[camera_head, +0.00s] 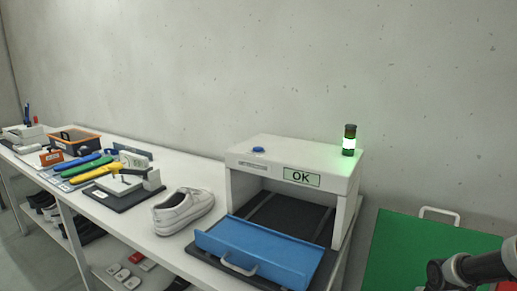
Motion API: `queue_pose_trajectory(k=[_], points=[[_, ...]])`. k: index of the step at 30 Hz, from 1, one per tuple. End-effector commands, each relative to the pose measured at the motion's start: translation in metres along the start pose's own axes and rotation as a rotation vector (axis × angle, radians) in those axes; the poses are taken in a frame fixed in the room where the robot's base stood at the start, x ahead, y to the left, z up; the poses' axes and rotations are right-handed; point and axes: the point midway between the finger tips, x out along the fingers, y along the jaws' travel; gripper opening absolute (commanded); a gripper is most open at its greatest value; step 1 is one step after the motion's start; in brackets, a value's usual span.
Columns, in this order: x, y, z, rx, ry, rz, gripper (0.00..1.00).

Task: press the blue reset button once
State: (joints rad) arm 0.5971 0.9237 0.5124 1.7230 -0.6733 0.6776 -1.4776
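The blue reset button (258,149) is a small blue disc on the top of a white box-shaped machine (252,180), toward the left of its top face. Part of my dark arm shows at the lower right edge, apart from the machine. My gripper is not in view.
A blue drawer-like tray (250,244) with a handle sticks out in front of the machine. A white shoe (182,211) stands left of it. Tools and boxes fill the bench farther left. A green panel (420,248) is at right.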

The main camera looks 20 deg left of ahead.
Motion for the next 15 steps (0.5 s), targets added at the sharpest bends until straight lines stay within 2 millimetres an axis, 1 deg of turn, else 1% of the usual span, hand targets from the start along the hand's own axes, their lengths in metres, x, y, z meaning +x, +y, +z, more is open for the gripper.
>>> queue_pose_trajectory(k=[1,2,9,11,12,13,15], points=[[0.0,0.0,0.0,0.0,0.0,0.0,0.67],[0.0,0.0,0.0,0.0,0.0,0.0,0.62],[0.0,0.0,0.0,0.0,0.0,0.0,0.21],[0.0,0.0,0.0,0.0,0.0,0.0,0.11],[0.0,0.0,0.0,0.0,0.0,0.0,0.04],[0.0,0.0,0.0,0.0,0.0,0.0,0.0],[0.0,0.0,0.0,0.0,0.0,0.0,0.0]])
